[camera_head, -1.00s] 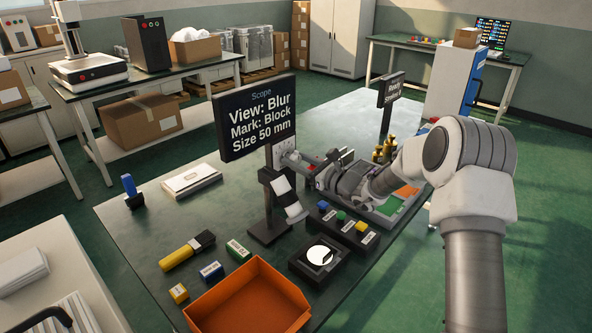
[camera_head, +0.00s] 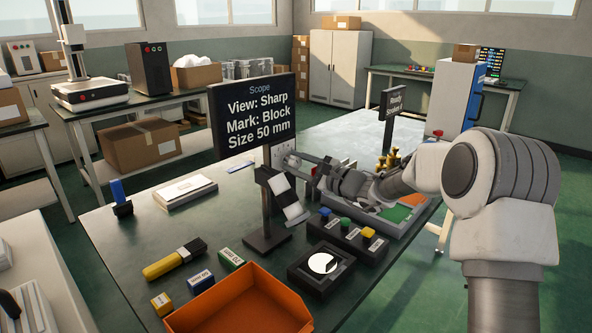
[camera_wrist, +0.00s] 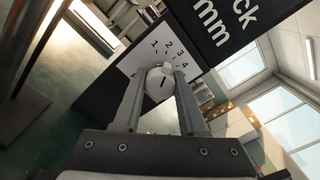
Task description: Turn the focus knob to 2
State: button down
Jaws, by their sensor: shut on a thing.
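The scope sign (camera_head: 254,112) reads "View: Sharp, Mark: Block, Size 50 mm" in the head view. The white dial plate (camera_head: 282,151) is beside the sign, partly hidden by it. In the wrist view the dial plate (camera_wrist: 137,62) carries printed numbers, with 2 and 3 near its top. The round white focus knob (camera_wrist: 160,80) has a short dark line on its face; I cannot tell for sure which number it marks. My gripper (camera_wrist: 161,76) is shut on the knob, a finger on each side. In the head view my gripper (camera_head: 301,161) reaches the dial from the right.
A box with coloured buttons (camera_head: 346,236), a black block with a white disc (camera_head: 321,264) and an orange bin (camera_head: 240,305) are nearer. A grey tray (camera_head: 402,222) lies below my arm.

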dwell(0.4)
jog(key=shift+c, duration=2.3)
grip_release()
jog(key=p+v, duration=0.3)
jog(key=v, duration=1.4)
jog(key=shift+s+d, duration=0.2)
